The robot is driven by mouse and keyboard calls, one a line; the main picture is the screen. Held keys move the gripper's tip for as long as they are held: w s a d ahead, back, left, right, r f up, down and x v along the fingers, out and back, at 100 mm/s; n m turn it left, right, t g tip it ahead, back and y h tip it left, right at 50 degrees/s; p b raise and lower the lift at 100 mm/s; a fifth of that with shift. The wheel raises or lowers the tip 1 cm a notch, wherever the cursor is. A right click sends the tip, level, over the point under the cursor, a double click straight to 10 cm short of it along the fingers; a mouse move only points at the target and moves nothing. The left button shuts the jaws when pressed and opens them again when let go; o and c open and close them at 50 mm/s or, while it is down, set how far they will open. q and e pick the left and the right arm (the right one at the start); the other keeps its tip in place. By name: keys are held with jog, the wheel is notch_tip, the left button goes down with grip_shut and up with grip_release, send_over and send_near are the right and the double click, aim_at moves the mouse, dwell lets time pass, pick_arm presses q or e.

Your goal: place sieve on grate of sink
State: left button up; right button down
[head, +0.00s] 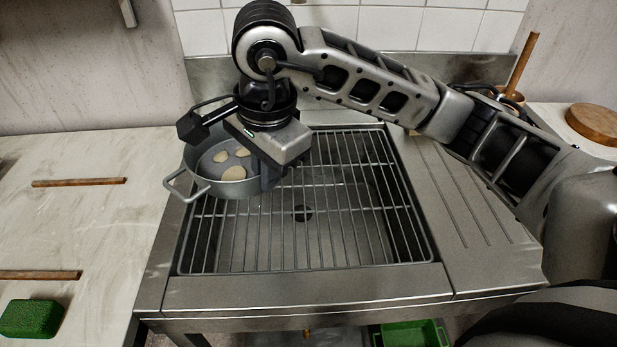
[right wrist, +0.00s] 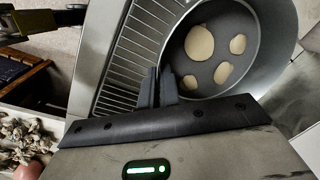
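The sieve (head: 233,190) is a round grey pan-like vessel with a loop handle on its left and several beige pieces inside. It also shows in the right wrist view (right wrist: 272,55). It is over the back left corner of the wire grate (head: 316,188), partly past its left edge; whether it touches the grate I cannot tell. The grate lies on the steel sink (head: 300,290). My right gripper (head: 270,172) is at the sieve's right side, its fingers close together on the rim in the right wrist view (right wrist: 158,88). My left gripper is out of view.
The middle and right of the grate are bare. A ribbed steel drainboard (head: 465,205) is right of it. A marble counter (head: 100,215) with brown bars (head: 80,182) and a green sponge (head: 32,318) is at left. A green crate (head: 410,335) is below.

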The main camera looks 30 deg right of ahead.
jog(key=d+f, duration=0.2)
jog(key=d, duration=0.1)
jog(key=w+d+f+p, duration=0.1)
jog(key=d+f, duration=0.2)
jog(key=d, duration=0.1)
jog(key=d+f, duration=0.2)
jog(key=d, duration=0.2)
jog(key=shift+w+f+p, duration=0.25)
jog(key=shift+f+p, duration=0.05)
jog(key=shift+f, duration=0.2)
jog(key=f, duration=0.1)
jog(key=d+f+p, duration=0.1)
jog(key=f, duration=0.1)
jog(key=shift+w+f, duration=0.1)
jog(key=shift+f, duration=0.3)
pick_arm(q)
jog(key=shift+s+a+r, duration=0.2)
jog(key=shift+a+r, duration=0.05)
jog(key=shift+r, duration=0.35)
pick_arm(e)
jog(key=shift+f, duration=0.1)
